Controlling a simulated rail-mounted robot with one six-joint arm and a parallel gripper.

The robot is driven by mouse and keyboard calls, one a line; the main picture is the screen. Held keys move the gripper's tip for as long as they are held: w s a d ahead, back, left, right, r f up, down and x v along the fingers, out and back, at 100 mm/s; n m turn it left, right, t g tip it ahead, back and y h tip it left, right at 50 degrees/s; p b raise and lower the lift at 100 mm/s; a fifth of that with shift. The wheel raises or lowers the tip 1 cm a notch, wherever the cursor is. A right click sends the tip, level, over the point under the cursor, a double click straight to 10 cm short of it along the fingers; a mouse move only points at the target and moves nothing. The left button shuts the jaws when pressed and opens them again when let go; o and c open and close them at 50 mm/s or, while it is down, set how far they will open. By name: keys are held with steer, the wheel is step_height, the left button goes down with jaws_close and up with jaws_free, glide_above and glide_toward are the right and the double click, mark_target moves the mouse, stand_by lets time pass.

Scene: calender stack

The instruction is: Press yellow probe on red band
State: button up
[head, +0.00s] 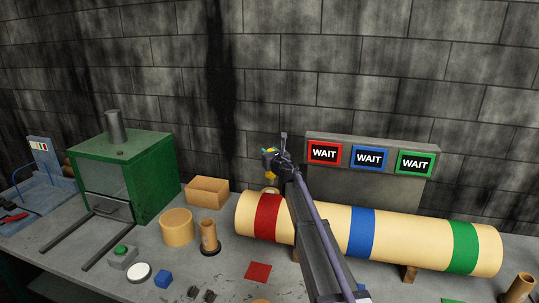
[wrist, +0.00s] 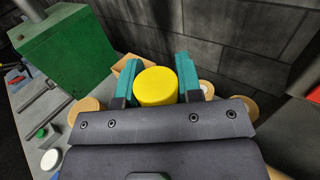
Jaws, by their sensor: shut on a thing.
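A long cream roll (head: 317,226) lies across the bench, with a red band (head: 267,216) near its left end, a blue band (head: 361,234) and a green band (head: 463,247). My gripper (head: 269,158) is above the red band in the head view. In the wrist view my gripper (wrist: 156,82) is shut on the yellow probe (wrist: 156,87), its teal fingers on either side. The probe's lower part (head: 270,177) shows below the gripper in the head view, apart from the band in the picture. My arm covers part of the roll between red and blue.
A sign board behind the roll has red (head: 324,153), blue (head: 370,157) and green (head: 415,162) panels, each reading WAIT. A green furnace-like box (head: 150,178) stands left. A cardboard-coloured box (head: 207,191), cylinders and small blocks sit left of the roll.

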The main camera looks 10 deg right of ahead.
steer(key=shift+s+d+f, duration=0.15)
steer(key=shift+d, duration=0.15)
steer(key=shift+f+b, duration=0.35)
steer(key=shift+b, duration=0.2)
step_height(320, 180, down, 5)
steer(key=b, duration=0.5)
steer(key=shift+a, duration=0.15)
steer(key=shift+f+b, duration=0.45)
steer(key=shift+f, duration=0.05)
stand_by(0.9)
step_height(320, 180, up, 7)
steer(key=p, duration=0.7)
stand_by(1.2)
